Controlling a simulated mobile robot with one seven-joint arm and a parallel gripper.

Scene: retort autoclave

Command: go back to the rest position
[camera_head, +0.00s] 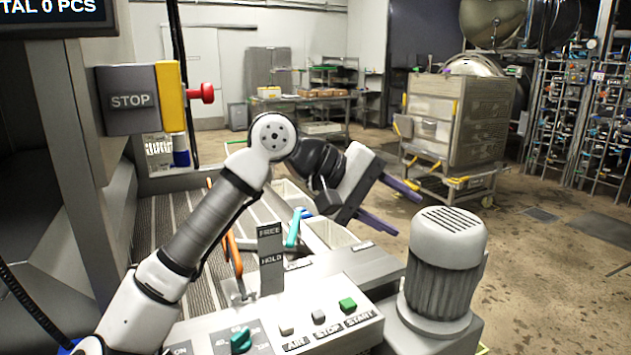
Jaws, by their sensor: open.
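My gripper (391,207) is in the middle of the head view, at the end of my white and grey arm. Its two purple fingers are spread well apart and point to the right and slightly down. Nothing is between them. It is raised above the control panel (354,263), to the left of and above the grey ribbed motor (444,262). I see no contact between the fingers and anything around them.
An orange lever (234,254) stands by the FREE/HOLD plate (270,258), with a teal handle (294,228) beside it. A STOP box (131,100) with a red button (207,92) is at upper left. A wheeled metal cart (480,122) stands behind. Open floor lies right.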

